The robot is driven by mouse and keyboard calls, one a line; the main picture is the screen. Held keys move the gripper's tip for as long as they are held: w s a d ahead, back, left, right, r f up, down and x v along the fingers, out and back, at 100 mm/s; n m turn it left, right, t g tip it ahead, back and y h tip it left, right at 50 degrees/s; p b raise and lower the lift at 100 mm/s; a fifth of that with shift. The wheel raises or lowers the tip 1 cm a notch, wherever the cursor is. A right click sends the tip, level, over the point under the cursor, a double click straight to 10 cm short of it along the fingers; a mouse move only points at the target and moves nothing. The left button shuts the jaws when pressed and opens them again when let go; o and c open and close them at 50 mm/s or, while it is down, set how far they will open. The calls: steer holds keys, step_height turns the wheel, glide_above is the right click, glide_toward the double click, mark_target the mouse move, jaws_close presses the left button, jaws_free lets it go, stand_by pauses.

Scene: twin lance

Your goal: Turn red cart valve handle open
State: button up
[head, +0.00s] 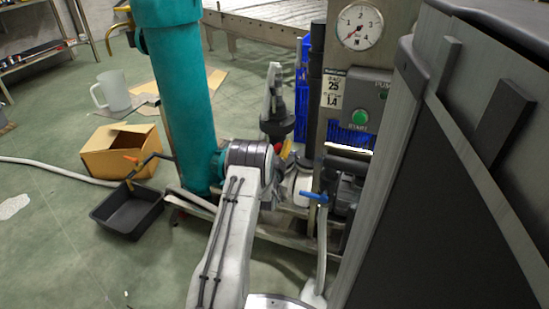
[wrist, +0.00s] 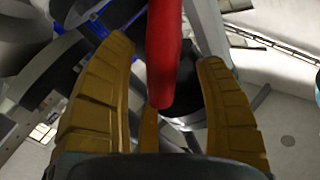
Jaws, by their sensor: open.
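The fingers are spread, with a visible gap on each side of the handle, wider on the right. Its lower end reaches down between the fingers. In the head view only a small red patch of the handle (head: 285,151) shows beyond the end of my arm, beside the cart's lower pipework. My gripper is mostly hidden there behind my own wrist. The valve body is not clearly visible.
A teal column (head: 178,90) stands close left of my arm. The panel with a gauge (head: 360,27) and green start button (head: 360,117) is at right, above a blue handle (head: 316,196). A cardboard box (head: 115,160) and black tray (head: 128,214) lie on the floor at left.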

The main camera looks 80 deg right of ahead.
steer(key=a, duration=1.2)
steer(key=shift+w, duration=0.2)
